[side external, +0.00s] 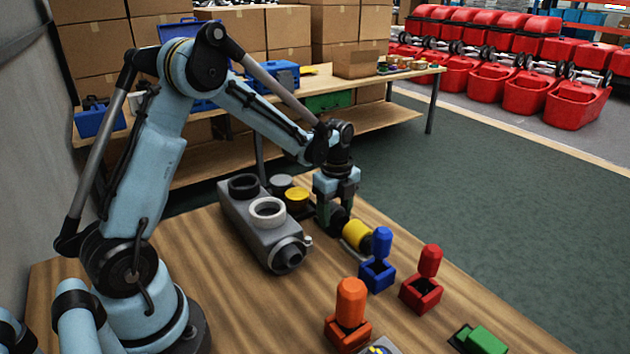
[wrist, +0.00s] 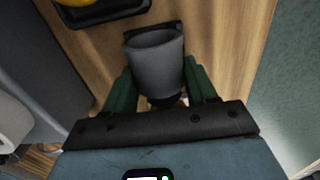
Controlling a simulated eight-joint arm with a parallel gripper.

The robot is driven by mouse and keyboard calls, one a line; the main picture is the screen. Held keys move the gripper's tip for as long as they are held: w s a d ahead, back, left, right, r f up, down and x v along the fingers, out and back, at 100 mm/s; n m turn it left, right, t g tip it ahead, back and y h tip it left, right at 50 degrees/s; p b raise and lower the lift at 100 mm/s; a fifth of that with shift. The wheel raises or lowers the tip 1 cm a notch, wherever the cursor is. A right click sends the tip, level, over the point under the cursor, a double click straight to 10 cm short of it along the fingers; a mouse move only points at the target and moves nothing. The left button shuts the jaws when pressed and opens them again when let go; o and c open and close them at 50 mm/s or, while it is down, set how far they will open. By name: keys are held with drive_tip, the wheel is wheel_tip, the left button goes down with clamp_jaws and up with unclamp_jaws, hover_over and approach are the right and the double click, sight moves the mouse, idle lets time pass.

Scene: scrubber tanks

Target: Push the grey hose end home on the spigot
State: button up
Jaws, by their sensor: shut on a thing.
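My gripper (side external: 335,212) is over the wooden table, to the right of the grey tank (side external: 246,225). In the wrist view its green fingers (wrist: 158,85) are closed on both sides of a grey, cup-shaped hose end (wrist: 155,58). The hose end's far rim points away from the wrist; in the side view the fingers largely hide it. The spigot (side external: 289,255) appears to be the dark round stub on the tank's near end, apart from my gripper. The tank's side shows at the left of the wrist view (wrist: 45,60).
A yellow cylinder (side external: 356,235) lies right beside my gripper. Blue (side external: 378,272), red (side external: 421,290) and orange (side external: 348,330) capped blocks stand to the right and in front. A black tray (wrist: 105,18) with a yellow thing is near the tank. The front left tabletop is clear.

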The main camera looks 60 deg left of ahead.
drive_tip(key=shift+r, duration=0.15)
drive_tip(key=shift+r, duration=0.45)
drive_tip(key=shift+c, duration=0.7)
drive_tip(key=shift+r, duration=2.4)
